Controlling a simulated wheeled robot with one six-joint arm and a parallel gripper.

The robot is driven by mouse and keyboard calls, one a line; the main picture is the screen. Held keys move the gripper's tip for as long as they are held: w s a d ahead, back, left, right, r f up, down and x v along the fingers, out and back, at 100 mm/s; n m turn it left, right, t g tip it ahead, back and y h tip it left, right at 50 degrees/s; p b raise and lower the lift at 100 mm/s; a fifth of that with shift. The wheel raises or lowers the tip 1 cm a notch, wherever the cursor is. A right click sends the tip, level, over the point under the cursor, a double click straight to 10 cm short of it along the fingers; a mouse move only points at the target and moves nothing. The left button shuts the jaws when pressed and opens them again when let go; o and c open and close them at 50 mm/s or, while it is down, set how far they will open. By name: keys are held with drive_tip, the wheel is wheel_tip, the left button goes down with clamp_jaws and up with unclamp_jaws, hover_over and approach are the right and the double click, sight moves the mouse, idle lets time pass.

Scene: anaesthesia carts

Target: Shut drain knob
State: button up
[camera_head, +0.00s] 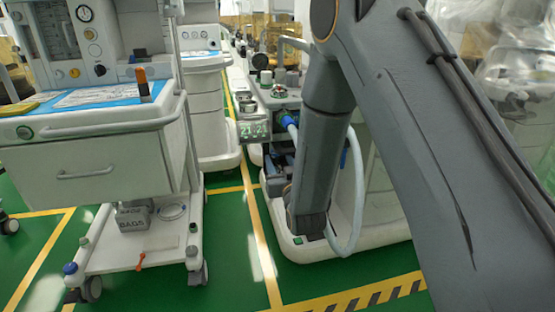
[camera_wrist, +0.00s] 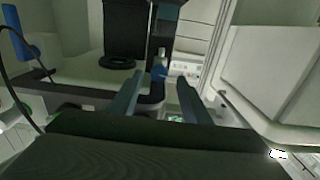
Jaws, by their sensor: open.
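My gripper (camera_wrist: 160,82) is open and empty in the wrist view, its two fingers pointing forward with a clear gap between them. A small blue knob (camera_wrist: 158,72) shows between and beyond the fingertips, close to a dark upright post. It may be the drain knob, but I cannot tell for sure. I cannot tell how it is turned or how far it is from the fingers. In the head view my arm reaches down at the middle cart (camera_head: 345,243), and my gripper is hidden there.
A white anaesthesia cart (camera_head: 90,165) with a drawer stands at the left, and another cart (camera_head: 207,95) stands behind. A pale hose (camera_head: 354,190) hangs beside my arm. In the wrist view a white panel (camera_wrist: 285,70) is at the right. Green floor lies between the carts.

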drive_tip(key=x, duration=0.3)
drive_tip(key=shift+w, duration=0.1)
drive_tip(key=c, duration=1)
drive_tip(key=shift+a+m+p, duration=0.1)
drive_tip(key=shift+m+p, duration=0.3)
drive_tip(key=shift+m, duration=1.8)
drive_tip(key=shift+c, duration=0.2)
drive_tip(key=o, duration=1)
drive_tip(key=shift+o, duration=0.2)
